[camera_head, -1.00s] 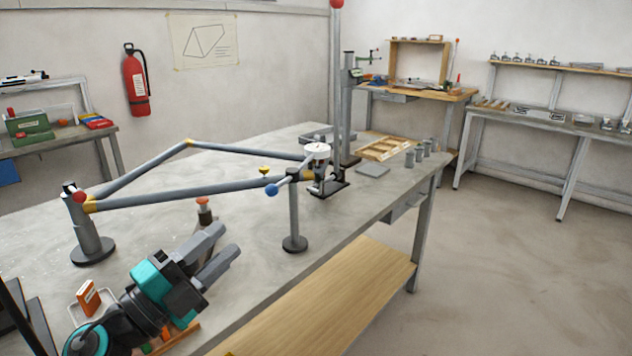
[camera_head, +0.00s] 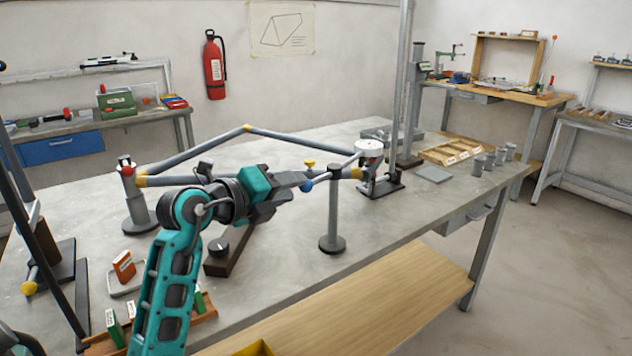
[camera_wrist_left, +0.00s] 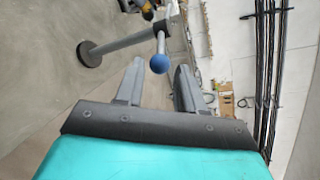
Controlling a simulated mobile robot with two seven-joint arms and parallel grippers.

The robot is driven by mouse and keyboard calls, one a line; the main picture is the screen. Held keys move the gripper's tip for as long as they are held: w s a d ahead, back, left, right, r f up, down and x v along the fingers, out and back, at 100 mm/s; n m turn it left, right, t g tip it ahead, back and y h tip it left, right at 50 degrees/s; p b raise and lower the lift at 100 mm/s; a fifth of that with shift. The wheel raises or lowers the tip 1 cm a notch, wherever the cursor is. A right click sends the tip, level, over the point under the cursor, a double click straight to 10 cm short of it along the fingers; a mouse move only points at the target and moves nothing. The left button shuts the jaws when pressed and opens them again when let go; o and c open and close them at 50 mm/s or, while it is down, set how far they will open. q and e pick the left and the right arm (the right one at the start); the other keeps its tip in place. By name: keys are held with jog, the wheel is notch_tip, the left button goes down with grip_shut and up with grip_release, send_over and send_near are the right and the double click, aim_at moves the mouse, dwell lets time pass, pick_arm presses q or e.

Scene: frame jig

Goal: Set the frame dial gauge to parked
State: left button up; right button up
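The dial gauge (camera_head: 369,147) has a white round face and sits at the right end of the tube frame (camera_head: 245,183), above a dark-based stand. A rod with a blue ball end (camera_head: 306,186) slants down from near the gauge. My left gripper (camera_head: 303,179) is open, its fingers pointing at the blue ball. In the left wrist view, the ball (camera_wrist_left: 159,64) appears between the spread fingertips (camera_wrist_left: 160,68), with gaps on both sides. The gauge's reading is too small to tell. My right gripper is out of view.
A tall column (camera_head: 402,90) stands behind the gauge. A wooden tray (camera_head: 452,151) and several grey cylinders are at the right. The bench front is mostly clear right of my arm.

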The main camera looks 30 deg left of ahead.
aim_at(314, 181)
pick_arm(q)
jog(key=x, duration=0.7)
jog(key=shift+w, duration=0.35)
jog(key=shift+c, duration=0.2)
grip_shut()
